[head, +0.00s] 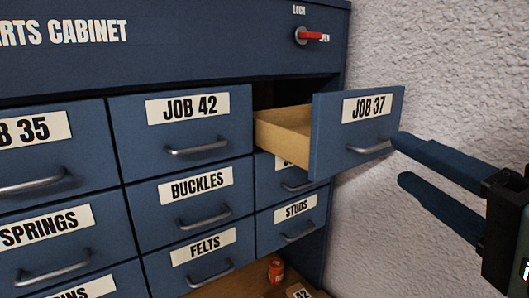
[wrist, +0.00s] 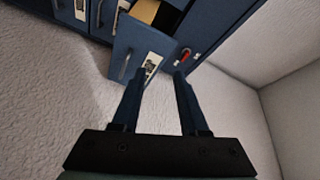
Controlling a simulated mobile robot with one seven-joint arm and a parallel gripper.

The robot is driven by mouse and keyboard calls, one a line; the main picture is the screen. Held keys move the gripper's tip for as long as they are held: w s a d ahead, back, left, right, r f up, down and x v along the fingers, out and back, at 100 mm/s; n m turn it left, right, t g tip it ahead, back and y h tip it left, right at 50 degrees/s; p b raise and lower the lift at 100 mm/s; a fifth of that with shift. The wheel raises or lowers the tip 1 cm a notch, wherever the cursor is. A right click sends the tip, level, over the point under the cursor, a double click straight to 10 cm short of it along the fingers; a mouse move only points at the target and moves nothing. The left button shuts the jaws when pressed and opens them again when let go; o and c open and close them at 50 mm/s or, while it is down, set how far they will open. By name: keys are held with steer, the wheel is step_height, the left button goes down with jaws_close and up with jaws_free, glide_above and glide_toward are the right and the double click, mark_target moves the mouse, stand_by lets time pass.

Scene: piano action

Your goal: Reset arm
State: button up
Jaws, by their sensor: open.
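My gripper (head: 402,160) is at the right in the head view, its two dark blue fingers open and pointing left toward the JOB 37 drawer. It also shows in the wrist view (wrist: 160,75), with nothing between the fingers. The JOB 37 drawer (head: 333,150) is pulled out of the cabinet, its pale wooden inside partly showing. Its metal handle (head: 370,147) is close to the upper fingertip; I cannot tell whether they touch. The drawer front also shows in the wrist view (wrist: 135,40), just beyond the fingertips.
The blue parts cabinet (head: 200,62) has several other drawers, all shut, including JOB 42 (head: 182,130). A red lock lever (head: 310,36) points toward OPEN. A small orange container (head: 275,270) stands on the wooden surface below. A white textured wall (head: 440,70) is at the right.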

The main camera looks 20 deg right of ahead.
steer(key=w+a+r+n+t, duration=0.2)
steer(key=w+a+n, duration=0.1)
steer(key=w+a, duration=0.15)
steer(key=a+r+n+t+b, duration=0.1)
steer(key=a+r+n+t, duration=0.1)
steer(key=a, duration=0.3)
steer(key=s+a+r+n+t, duration=0.1)
steer(key=a+r+n+t, duration=0.1)
steer(key=a+n, duration=0.3)
steer(key=s+a+r+n+t+y+b, duration=0.1)
steer(key=a+r+n+t, duration=0.2)
steer(key=a, duration=0.3)
steer(key=shift+s+a+r+n+b, duration=0.3)
steer(key=shift+a+n, duration=0.1)
steer(key=shift+n, duration=0.3)
steer(key=shift+w+f, duration=0.1)
steer(key=shift+w, duration=0.05)
